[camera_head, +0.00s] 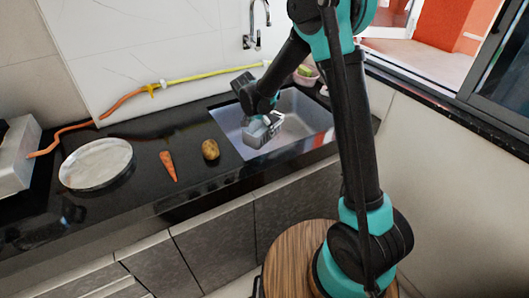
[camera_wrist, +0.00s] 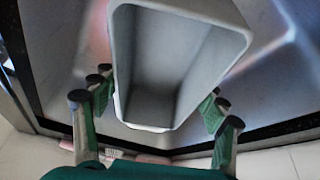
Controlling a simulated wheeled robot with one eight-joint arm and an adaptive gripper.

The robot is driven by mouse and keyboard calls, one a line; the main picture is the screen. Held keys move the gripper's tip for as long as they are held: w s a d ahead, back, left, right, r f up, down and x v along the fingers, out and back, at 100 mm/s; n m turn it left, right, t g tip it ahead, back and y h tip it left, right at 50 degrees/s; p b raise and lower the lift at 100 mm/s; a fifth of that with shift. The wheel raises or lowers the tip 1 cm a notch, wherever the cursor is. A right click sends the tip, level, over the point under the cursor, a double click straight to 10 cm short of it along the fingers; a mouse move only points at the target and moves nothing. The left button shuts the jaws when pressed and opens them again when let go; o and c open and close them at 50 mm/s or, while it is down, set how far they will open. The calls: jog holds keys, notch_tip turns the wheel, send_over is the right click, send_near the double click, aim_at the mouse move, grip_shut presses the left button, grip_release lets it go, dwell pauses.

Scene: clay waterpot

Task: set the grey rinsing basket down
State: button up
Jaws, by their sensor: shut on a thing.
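The grey rinsing basket (camera_head: 257,134) is a small open box held by my gripper (camera_head: 272,122) over the sink in the head view. In the wrist view the grey rinsing basket (camera_wrist: 168,70) fills the middle, its open inside facing the camera and empty. The fingers of my gripper (camera_wrist: 155,115) stand on its left and right sides, shut on it. The sink (camera_head: 310,115) is a grey basin in the black counter. I cannot tell whether the basket touches the sink.
A carrot (camera_head: 168,165) and a potato (camera_head: 210,149) lie on the black counter (camera_head: 145,195) left of the sink. A round pale plate (camera_head: 95,163) lies farther left. A pink bowl (camera_head: 306,76) stands behind the sink. A yellow and orange hose (camera_head: 190,78) runs along the wall near the tap (camera_head: 252,38).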

notch_tip(320, 180, down, 14)
jog(key=shift+f, duration=0.15)
dwell(0.4)
jog(key=shift+f, duration=0.1)
jog(key=o, duration=1.3)
jog(key=v, duration=1.2)
jog(key=shift+s, duration=0.1)
